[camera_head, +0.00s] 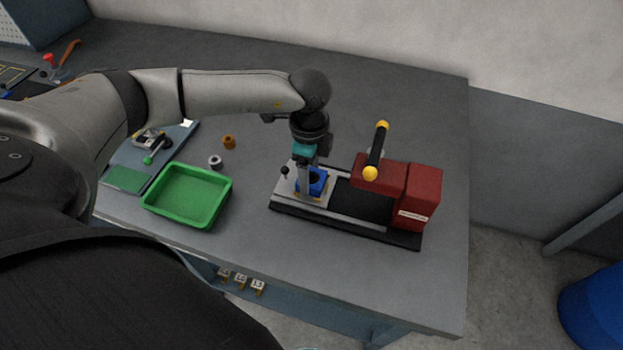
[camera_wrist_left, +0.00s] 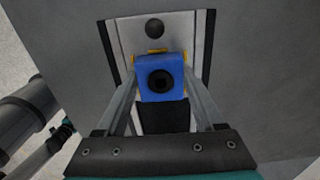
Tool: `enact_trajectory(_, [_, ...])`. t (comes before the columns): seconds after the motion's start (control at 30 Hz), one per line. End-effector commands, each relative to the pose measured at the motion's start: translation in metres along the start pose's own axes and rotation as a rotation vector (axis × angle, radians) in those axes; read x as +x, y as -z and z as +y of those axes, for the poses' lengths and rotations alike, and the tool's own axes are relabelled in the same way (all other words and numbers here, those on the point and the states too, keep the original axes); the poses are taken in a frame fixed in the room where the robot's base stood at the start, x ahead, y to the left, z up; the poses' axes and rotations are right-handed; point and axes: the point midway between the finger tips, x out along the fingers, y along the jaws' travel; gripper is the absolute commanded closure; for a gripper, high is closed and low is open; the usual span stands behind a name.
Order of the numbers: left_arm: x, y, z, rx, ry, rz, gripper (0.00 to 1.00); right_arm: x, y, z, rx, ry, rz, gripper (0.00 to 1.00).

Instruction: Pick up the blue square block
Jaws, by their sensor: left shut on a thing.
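The blue square block (camera_head: 317,185) sits on the pale plate at the left end of the machine with the red housing. In the left wrist view the blue block (camera_wrist_left: 161,78) shows a dark round hole in its face and lies between the two fingers. My left gripper (camera_head: 308,190) points down over the block and is shut on it. In the left wrist view the fingers of the left gripper (camera_wrist_left: 161,85) reach along both sides of the block. Yellow pieces show beside the block. Whether the block is clear of the plate cannot be told. My right gripper is not in view.
The machine's red housing (camera_head: 408,188) and a black lever with yellow ends (camera_head: 376,150) stand right of the block. A green tray (camera_head: 160,217), a grey ring (camera_head: 215,161) and an orange-brown piece (camera_head: 229,142) lie to the left. The table is clear behind the machine.

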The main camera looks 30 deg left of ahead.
Motion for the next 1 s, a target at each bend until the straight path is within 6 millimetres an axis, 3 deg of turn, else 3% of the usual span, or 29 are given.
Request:
enact_trajectory(0.07, [0.0, 0.0, 0.0, 0.0, 0.0, 0.0, 0.54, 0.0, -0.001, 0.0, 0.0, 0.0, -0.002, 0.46])
enact_trajectory(0.47, [0.0, 0.0, 0.0, 0.0, 0.0, 0.0, 0.99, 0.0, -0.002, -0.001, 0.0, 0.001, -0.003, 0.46])
enact_trajectory(0.8, [-0.004, 0.0, -0.001, -0.001, 0.002, 0.001, 1.0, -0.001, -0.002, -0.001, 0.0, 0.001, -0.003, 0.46])
enact_trajectory(1.0, [-0.023, 0.0, -0.001, 0.0, 0.004, 0.002, 1.0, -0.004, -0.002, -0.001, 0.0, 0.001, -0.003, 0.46])
